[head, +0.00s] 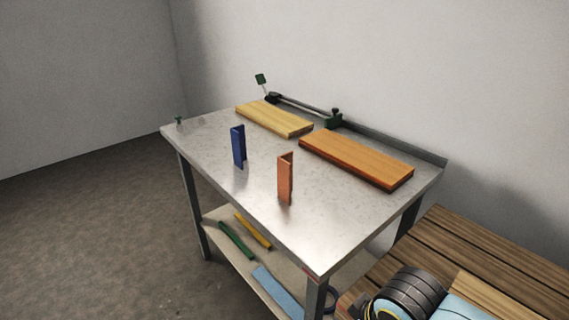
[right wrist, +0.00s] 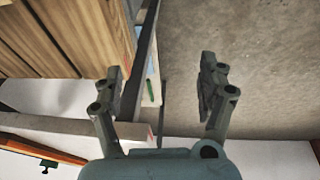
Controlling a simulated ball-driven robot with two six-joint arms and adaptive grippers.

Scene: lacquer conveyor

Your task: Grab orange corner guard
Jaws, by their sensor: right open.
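The orange corner guard (head: 285,178) stands upright on the metal table, right of the middle of its near side in the head view. It is a tall, narrow angled piece, and nothing touches it. A similar blue corner guard (head: 238,146) stands upright to its left and farther back. My right gripper (right wrist: 160,80) shows in the right wrist view with its two fingers apart and nothing between them. Bare floor and a table edge lie behind the fingers. My left gripper is not in view.
The metal table (head: 235,190) also holds a pale wooden board (head: 274,118), an orange-brown board (head: 356,157) and a green-handled bar tool (head: 303,106) at the back. Its lower shelf (head: 215,217) holds green and yellow strips. A slatted wooden surface (head: 480,245) is at right.

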